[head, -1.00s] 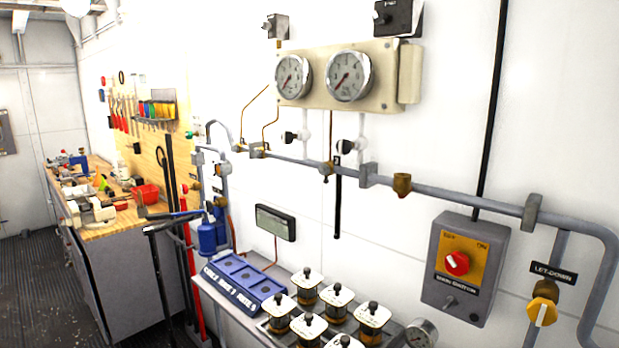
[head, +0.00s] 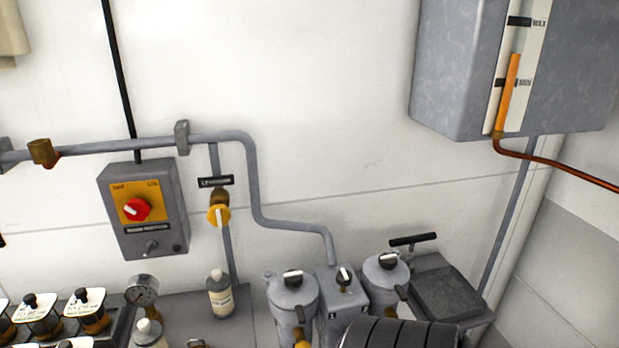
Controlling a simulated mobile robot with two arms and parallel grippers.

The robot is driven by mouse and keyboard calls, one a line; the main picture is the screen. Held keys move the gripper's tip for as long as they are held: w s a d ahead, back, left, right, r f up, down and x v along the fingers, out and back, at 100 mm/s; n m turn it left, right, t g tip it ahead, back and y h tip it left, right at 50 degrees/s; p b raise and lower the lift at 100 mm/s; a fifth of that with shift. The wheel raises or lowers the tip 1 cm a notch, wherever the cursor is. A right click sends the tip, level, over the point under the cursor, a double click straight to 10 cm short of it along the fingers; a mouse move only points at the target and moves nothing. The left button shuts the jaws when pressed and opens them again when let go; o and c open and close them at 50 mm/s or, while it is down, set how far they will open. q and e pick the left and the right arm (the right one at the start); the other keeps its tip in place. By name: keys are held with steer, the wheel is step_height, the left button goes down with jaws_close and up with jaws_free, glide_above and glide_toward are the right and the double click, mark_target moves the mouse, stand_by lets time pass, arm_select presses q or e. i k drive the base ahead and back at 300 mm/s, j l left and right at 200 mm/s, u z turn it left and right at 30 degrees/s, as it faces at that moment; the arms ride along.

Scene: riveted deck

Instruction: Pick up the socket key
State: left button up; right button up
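No object that I can clearly identify as the socket key shows in the head view. A black bar-shaped handle (head: 412,240) stands behind the right grey filter housing; its lower part is partly hidden, and I cannot tell whether it is the socket key. Neither of my grippers is in view.
A grey switch box (head: 145,210) with a red knob and a yellow-handled valve (head: 219,214) are on the wall. Below are a bottle (head: 220,293), a pressure gauge (head: 142,290), grey filter housings (head: 290,297) and a black ribbed cylinder (head: 400,335). A grey tank (head: 460,75) hangs upper right.

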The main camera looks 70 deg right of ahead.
mark_target(411, 241)
steer(key=z, duration=2.8)
